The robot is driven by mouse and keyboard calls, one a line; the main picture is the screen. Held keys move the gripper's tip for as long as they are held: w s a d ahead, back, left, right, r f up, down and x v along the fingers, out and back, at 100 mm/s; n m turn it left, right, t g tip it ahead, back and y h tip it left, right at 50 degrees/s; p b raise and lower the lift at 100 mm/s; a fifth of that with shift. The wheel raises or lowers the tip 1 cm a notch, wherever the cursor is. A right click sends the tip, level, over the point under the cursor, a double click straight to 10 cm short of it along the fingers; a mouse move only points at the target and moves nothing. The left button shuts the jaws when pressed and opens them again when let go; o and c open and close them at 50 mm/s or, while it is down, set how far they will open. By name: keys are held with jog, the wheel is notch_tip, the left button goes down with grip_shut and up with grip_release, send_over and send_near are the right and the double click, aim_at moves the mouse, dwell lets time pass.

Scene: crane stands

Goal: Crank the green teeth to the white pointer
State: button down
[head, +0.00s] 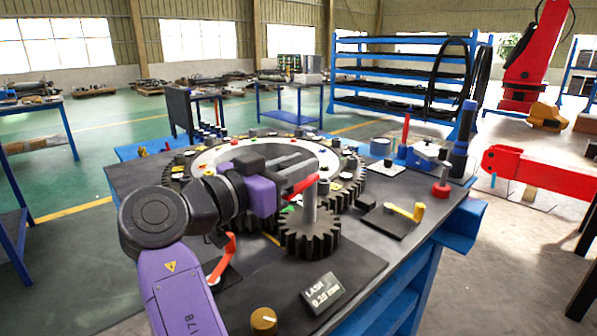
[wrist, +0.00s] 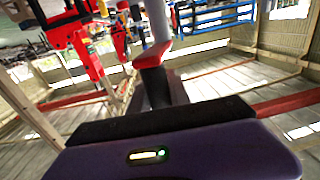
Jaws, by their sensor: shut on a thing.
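A large toothed ring (head: 352,196) with a pale top lies on the dark bench and carries small coloured marks. A dark pinion gear (head: 310,243) meshes at its near side, with a grey post (head: 310,204) rising from it. A red crank (head: 302,185) sits at the post's top; its red part (wrist: 152,57) and the pale post (wrist: 158,20) also show in the wrist view. My gripper (head: 285,190) is shut on the red crank, left of the post. A small green patch (head: 290,209) shows beside the pinion. I cannot pick out the white pointer with certainty; my arm hides part of the ring.
A black LASH block (head: 322,294) and a brass knob (head: 263,320) stand at the front. A red lever (head: 224,258) is left of the pinion, and a yellow handle (head: 405,211) is right.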

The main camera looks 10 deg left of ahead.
dwell(0.3)
jog(key=c, duration=1.2)
grip_release()
jog(key=shift+w+f, duration=0.1)
jog(key=v, duration=0.7)
jog(key=shift+s+a, duration=0.2)
jog(key=shift+s, duration=0.15)
